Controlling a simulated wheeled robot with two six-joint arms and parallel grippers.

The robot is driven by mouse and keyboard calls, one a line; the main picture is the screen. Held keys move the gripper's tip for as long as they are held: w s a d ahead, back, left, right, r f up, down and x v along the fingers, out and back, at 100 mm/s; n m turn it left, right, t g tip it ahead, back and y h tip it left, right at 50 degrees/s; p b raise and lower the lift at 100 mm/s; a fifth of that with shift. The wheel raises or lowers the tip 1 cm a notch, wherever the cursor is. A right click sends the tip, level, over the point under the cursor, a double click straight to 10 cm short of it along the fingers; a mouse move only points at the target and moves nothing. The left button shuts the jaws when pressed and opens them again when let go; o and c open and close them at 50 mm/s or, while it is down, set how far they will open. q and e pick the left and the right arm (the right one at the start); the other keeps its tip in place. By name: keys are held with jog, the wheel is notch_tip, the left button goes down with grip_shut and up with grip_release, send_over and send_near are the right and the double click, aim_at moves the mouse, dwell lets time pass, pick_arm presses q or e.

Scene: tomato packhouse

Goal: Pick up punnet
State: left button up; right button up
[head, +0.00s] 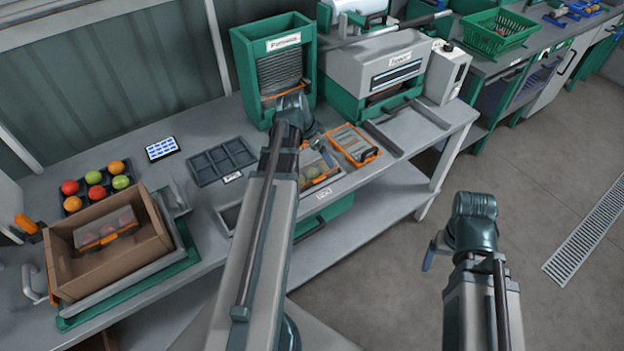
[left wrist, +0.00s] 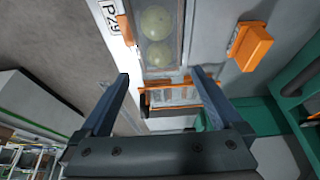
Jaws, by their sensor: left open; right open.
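A clear punnet (left wrist: 158,22) with pale green round fruit lies between the fingers of my left gripper (left wrist: 160,72) as the left wrist view sees it, farther from the camera than the fingertips. In the head view, a punnet (head: 318,172) lies on the bench below that gripper, partly hidden by my left arm. The left gripper is open; I see no contact with the punnet. Another clear punnet (head: 106,233) with reddish contents lies inside a cardboard box (head: 150,240) on the left. My right gripper (head: 430,255) is open and empty over the floor, right of the bench.
A green dispenser (head: 240,75) and a grey-green sealing machine (head: 345,65) stand at the bench's back. An orange-framed tray (head: 372,155) lies right of the left gripper. A dark compartment tray (head: 205,178) and loose tomatoes (head: 93,177) lie left.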

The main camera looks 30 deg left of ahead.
pick_arm(q)
jog(key=shift+b+x, duration=2.4)
jog(key=shift+x, duration=0.25)
jog(key=shift+r, duration=0.1)
jog(key=c, duration=1.3)
jog(key=shift+o, duration=0.2)
jog(key=shift+r, duration=0.1)
